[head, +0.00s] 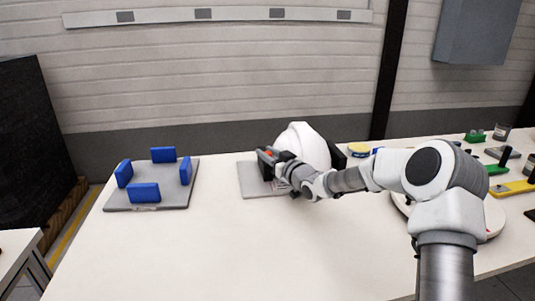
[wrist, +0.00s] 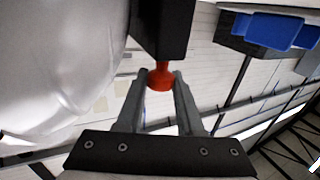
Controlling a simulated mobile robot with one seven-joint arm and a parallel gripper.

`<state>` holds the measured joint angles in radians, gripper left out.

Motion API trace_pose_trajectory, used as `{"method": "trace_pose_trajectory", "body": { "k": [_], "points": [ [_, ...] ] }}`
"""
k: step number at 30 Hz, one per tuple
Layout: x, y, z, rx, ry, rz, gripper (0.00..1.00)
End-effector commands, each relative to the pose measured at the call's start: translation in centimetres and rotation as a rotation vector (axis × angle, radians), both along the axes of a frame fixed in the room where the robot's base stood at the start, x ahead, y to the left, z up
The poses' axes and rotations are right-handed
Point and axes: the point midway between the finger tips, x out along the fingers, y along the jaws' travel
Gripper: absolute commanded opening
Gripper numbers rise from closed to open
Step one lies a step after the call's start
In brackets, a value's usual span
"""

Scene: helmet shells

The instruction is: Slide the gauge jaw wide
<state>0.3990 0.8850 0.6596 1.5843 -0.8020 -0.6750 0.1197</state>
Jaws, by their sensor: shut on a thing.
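The gauge stands on a grey plate (head: 250,183) around a white helmet shell (head: 303,143). Its near jaw is a black block (head: 264,163) at the left of the shell, and it also shows at the top of the wrist view (wrist: 163,25). A red knob (wrist: 160,77) sticks out of this block. My gripper (wrist: 160,84) is shut on the red knob, one finger on each side. The shell (wrist: 55,65) fills the left of the wrist view. A second black block (head: 338,156) shows at the shell's right, partly hidden. I cannot tell whether the jaws touch the shell.
A grey plate with several blue blocks (head: 143,192) lies at the left of the white table (head: 190,250). A white round stand (head: 400,205) is partly behind my arm. Yellow and green tools (head: 515,188) lie at the far right. The front middle of the table is clear.

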Motion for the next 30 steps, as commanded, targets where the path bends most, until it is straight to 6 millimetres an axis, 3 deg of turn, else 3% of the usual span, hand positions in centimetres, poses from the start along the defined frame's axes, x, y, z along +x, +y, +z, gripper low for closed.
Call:
{"method": "trace_pose_trajectory", "body": {
  "k": [9,18,27,28,30],
  "points": [
    [0.0,0.0,-0.1,-0.001,0.001,0.0,0.0],
    [-0.8,3.9,-0.2,-0.001,-0.001,0.004,0.0],
    [-0.9,4.2,0.0,0.0,0.001,0.005,0.0],
    [-0.9,4.2,0.0,0.0,0.001,0.005,0.38],
    [-0.9,4.3,0.0,0.0,0.001,0.006,0.51]
  ]
}}
